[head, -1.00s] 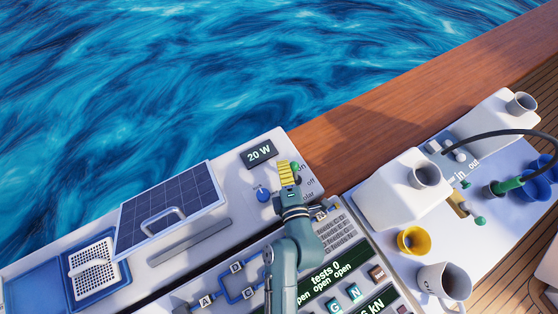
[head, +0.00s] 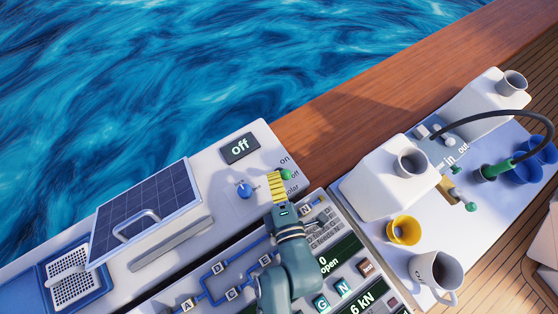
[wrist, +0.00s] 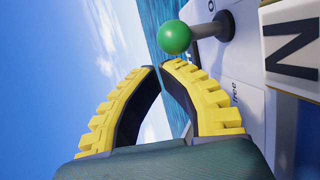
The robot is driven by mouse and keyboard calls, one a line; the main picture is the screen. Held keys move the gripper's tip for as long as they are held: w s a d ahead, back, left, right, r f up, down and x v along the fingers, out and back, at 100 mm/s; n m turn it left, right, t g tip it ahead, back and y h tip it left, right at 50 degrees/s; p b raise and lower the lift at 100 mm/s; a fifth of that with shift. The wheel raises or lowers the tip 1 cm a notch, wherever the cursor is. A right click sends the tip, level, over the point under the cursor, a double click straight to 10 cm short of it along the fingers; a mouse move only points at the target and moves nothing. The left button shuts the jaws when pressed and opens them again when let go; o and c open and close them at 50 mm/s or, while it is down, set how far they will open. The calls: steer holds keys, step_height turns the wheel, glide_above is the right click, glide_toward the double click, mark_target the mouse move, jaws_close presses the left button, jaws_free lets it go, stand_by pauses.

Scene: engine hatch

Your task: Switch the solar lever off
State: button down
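In the wrist view the green knob (wrist: 175,37) sits on a grey stem, just beyond my fingertips. My gripper (head: 275,174) has yellow ridged fingers. It is beside the knob, on its left in the head view. In the wrist view the fingertips (wrist: 160,67) come together with nothing between them. A small gap shows between the knob and the tips there.
A blue knob (head: 244,190) is left of my gripper. A solar panel with a handle (head: 137,226) lies farther left. A white block with a grey cup (head: 411,162), a yellow cup (head: 404,230) and a mug (head: 437,272) stand to the right.

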steer(key=v, duration=0.9)
steer(key=shift+s, duration=0.1)
steer(key=shift+s+r, duration=0.1)
steer(key=shift+s, duration=0.25)
steer(key=w+r+n+t+y+p, duration=0.15)
steer(key=w+r+p, duration=0.45)
steer(key=r, duration=1.1)
steer(key=w+a+r+t+p, duration=0.1)
steer(key=w+r+t+p, duration=0.1)
steer(key=r+p, duration=1.1)
steer(key=w+r+n+t+y+p, duration=0.15)
steer(key=w+r+p, duration=0.25)
steer(key=r, duration=1.6)
step_height(320, 180, up, 19)
steer(key=d+m+t+h+p, duration=0.1)
steer(key=m+t+p, duration=0.1)
steer(key=m+p, duration=0.55)
steer(key=d+m+h, duration=0.1)
steer(key=m+h, duration=0.1)
steer(key=m, duration=0.3)
steer(key=d+m+h, duration=0.1)
steer(key=d+m, duration=0.1)
steer(key=m, duration=0.4)
steer(key=s+d+m+h, duration=0.1)
steer(key=m+h, duration=0.1)
steer(key=m, duration=0.3)
steer(key=shift+d+r+m+g+h, duration=0.2)
steer(key=shift+r+m+g+h, duration=0.1)
steer(key=shift+r+m, duration=0.05)
